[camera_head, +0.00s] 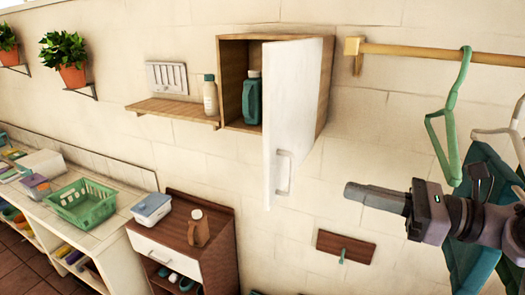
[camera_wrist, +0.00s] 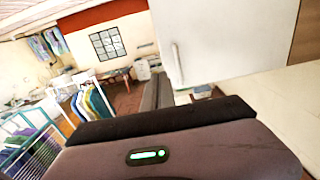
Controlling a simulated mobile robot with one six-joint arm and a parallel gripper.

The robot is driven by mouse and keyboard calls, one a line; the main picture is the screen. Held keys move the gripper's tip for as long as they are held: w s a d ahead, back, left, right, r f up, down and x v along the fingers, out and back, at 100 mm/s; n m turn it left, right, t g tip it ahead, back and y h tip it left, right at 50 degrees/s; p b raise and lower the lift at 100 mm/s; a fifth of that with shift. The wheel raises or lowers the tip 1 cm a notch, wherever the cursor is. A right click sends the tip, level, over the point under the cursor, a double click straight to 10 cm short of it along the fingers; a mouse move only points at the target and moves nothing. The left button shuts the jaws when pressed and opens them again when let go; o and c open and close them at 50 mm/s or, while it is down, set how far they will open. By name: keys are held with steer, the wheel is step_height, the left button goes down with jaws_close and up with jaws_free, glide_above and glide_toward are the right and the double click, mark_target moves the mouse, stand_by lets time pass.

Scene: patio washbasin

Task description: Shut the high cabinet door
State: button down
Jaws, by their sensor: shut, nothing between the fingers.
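The high cabinet (camera_head: 324,95) is a wooden box fixed to the wall. Its white door (camera_head: 299,110) stands open, swung out from the right side, with a pale vertical handle (camera_head: 284,172) near its lower edge. A green bottle (camera_head: 252,98) stands inside the cabinet. My gripper (camera_head: 350,190) is shut and empty, to the right of the door and a little below its handle, apart from it in the picture. In the wrist view the door (camera_wrist: 228,38) shows above my gripper (camera_wrist: 165,92), with its handle (camera_wrist: 178,62) at the left side.
A wooden rail (camera_head: 440,52) with hangers (camera_head: 450,130) is at the right. A shelf (camera_head: 175,108) with a bottle (camera_head: 210,95) is left of the cabinet. Below stand a brown cabinet (camera_head: 215,232) and a counter with a green basket (camera_head: 82,205). The wall below the door is mostly clear.

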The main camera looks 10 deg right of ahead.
mark_target(270, 172)
steer(key=p+x, duration=0.1)
steer(key=x, duration=0.3)
steer(key=p+x, duration=0.1)
steer(key=x, duration=0.4)
steer(key=f+p+x, duration=0.1)
steer(key=p+x, duration=0.1)
steer(key=x, duration=0.3)
steer(key=shift+w+d, duration=0.1)
steer(key=shift+w, duration=0.3)
steer(key=shift+s, duration=0.1)
